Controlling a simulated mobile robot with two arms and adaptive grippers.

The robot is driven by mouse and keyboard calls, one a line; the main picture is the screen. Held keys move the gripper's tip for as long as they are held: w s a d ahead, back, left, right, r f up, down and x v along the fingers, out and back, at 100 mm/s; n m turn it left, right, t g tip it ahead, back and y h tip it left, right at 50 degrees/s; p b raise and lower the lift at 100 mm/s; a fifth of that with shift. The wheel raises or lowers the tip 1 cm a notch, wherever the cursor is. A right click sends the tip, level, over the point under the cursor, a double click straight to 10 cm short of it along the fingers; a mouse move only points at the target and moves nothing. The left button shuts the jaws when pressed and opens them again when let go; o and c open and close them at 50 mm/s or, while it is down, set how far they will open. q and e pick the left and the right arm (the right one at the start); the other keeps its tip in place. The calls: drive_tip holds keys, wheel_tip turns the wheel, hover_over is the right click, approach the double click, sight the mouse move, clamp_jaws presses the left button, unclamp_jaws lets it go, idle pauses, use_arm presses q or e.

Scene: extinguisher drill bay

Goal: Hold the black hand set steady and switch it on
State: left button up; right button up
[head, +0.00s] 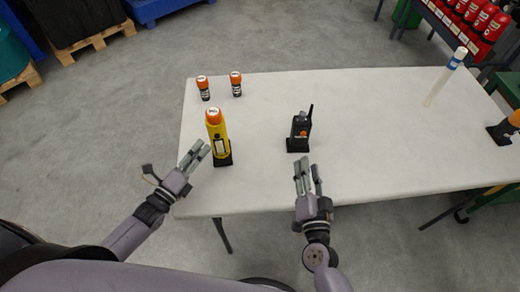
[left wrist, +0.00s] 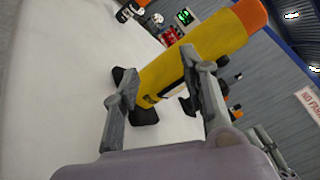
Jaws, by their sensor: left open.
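The black hand set (head: 300,130) stands upright in a black holder near the middle of the white table, its thin antenna pointing up. My left gripper (head: 196,154) is open beside a yellow device with an orange top (head: 217,138), left of the hand set. In the left wrist view this yellow device (left wrist: 195,58) shows beyond my open fingers (left wrist: 165,100), which do not hold it. The hand set's switch is too small to make out.
A white tube with a blue band (head: 445,76) and another orange-topped item (head: 508,127) are on the right. The table (head: 375,140) is clear right of the hand set.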

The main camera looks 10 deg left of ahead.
use_arm(q)
drive_tip(key=d+m, duration=0.1)
drive_tip(key=d, duration=0.1)
drive_tip(key=s+d+m+h, duration=0.1)
drive_tip(key=d, duration=0.1)
drive_tip(key=s+d+r+m+h, duration=0.1)
drive_tip(key=shift+s+d+g, duration=0.15)
drive_tip(key=shift+d+g, duration=0.25)
drive_tip(key=d+r+m+g+h, duration=0.1)
drive_tip(key=d+r+m+h, duration=0.1)
drive_tip(key=d+m, duration=0.35)
drive_tip(key=m, duration=0.7)
approach(300, 116)
drive_tip(key=x, duration=1.1)
drive_tip(key=shift+s+d, duration=0.1)
clamp_jaws()
use_arm(e)
drive_tip(key=shift+c, duration=0.4)
clamp_jaws()
